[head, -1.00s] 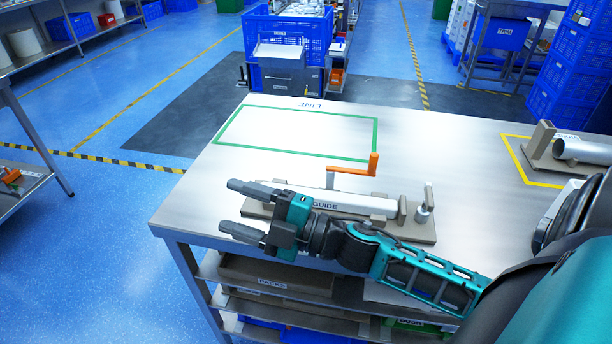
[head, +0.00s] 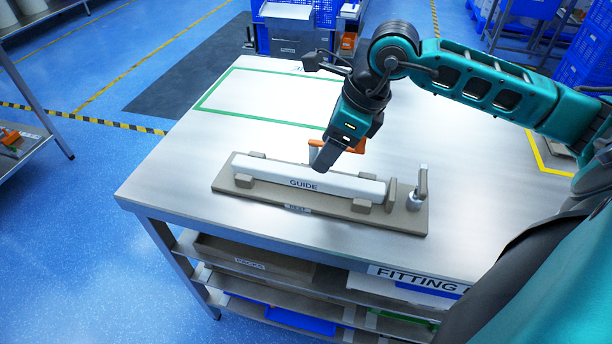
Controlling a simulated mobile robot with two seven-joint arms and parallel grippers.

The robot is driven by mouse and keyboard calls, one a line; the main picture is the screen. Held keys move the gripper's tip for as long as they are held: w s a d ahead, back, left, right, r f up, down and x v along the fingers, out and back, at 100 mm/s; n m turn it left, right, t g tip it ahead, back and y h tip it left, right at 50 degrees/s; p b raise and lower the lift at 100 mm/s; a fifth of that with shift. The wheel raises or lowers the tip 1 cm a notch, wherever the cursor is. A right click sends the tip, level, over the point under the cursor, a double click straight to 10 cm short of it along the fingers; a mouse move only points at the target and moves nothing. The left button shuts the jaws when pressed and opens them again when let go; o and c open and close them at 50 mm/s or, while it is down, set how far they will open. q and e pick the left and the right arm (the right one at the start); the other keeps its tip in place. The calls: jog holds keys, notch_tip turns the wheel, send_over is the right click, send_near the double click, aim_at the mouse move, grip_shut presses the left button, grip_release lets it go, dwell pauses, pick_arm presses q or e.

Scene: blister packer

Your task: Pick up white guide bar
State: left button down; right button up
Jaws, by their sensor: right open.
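The white guide bar (head: 345,186), marked GUIDE, lies lengthwise on a brown rest board (head: 300,202) on the steel table. Small brown blocks on the board sit along its sides, and an upright block stands at its right end. My right gripper (head: 322,160) points down just above and behind the middle of the bar. It is open and empty; one finger shows clearly, the other is largely hidden. I cannot tell whether the finger touches the bar. My left gripper is not in view.
A grey lever clamp (head: 421,188) stands at the board's right end. An orange handle (head: 352,147) is partly hidden behind my gripper. A green outlined area (head: 225,87) at the back left of the table (head: 165,172) is clear. Shelves with boxes (head: 250,255) lie under the front edge.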

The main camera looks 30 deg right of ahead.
aim_at(308, 172)
jog(key=shift+x, duration=1)
jog(key=shift+a+x, duration=0.2)
jog(key=shift+x, duration=1.15)
jog(key=shift+a+x, duration=0.2)
jog(key=shift+x, duration=1.15)
jog(key=shift+r, duration=0.15)
jog(key=shift+c, duration=0.2)
jog(key=c, duration=1.1)
jog(key=shift+r, duration=0.15)
jog(key=shift+c, duration=0.2)
